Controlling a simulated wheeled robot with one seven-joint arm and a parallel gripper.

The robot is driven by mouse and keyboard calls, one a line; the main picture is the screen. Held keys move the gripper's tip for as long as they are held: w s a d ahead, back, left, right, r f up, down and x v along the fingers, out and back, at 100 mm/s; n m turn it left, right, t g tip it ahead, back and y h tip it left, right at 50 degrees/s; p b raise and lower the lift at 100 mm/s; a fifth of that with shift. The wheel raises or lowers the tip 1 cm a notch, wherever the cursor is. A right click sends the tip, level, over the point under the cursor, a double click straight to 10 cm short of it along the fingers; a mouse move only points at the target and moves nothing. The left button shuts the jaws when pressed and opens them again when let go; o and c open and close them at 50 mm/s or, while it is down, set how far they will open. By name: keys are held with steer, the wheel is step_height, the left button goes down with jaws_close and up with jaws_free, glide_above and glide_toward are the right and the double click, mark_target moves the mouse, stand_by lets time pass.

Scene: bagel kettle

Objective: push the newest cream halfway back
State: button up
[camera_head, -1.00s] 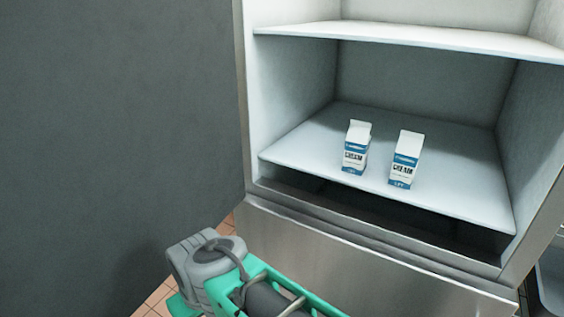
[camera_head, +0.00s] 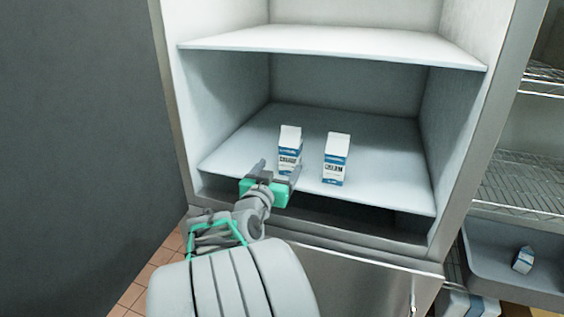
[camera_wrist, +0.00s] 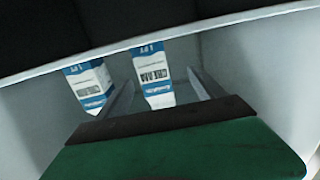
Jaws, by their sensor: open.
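Two white and blue cream cartons stand upright on the fridge's lower shelf (camera_head: 238,152), near its front: a left carton (camera_head: 289,146) and a right carton (camera_head: 336,158). My gripper (camera_head: 279,170) is open at the shelf's front edge, facing the left carton. In the wrist view, which looks upside down, the left carton (camera_wrist: 153,72) shows between my two fingers, and the right carton (camera_wrist: 90,84) is outside them. I cannot tell whether the fingers touch the carton. No readable date shows which cream is newest.
An upper shelf (camera_head: 330,45) lies above the cartons, and fridge walls close in both sides. The shelf behind the cartons is clear. At right, a grey bin (camera_head: 505,270) holds another small carton (camera_head: 523,260), below wire racks (camera_head: 530,190).

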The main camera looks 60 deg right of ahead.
mark_target(288, 157)
steer(key=shift+s+d+r+h, duration=0.4)
steer(key=shift+s+d+r, duration=0.1)
steer(key=shift+s, duration=0.05)
steer(key=shift+d+r, duration=0.15)
steer(key=shift+d, duration=0.2)
steer(key=d+p, duration=0.1)
steer(key=d, duration=0.2)
steer(key=w+d+p, duration=0.1)
steer(key=d, duration=0.2)
steer(key=shift+w+d+p, duration=0.2)
steer(key=shift+d+p, duration=0.15)
steer(key=shift+c, duration=0.5)
